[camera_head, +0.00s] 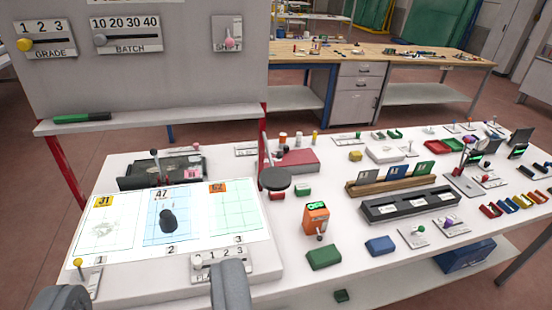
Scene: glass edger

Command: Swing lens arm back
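The lit panel (120,235) carries three numbered cards, and a black knob-like piece (168,221) stands on the middle one. My gripper (146,297) shows at the bottom edge as two grey fingers set wide apart, with nothing seen between them. It is nearer the camera than the disc and to its left.
A grey board (150,75) with GRADE, BATCH and SHIFT sliders stands behind the panel. An orange device (316,219), a green block (324,256) and a blue block (380,246) stand right of the disc. Many small items crowd the table's right side.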

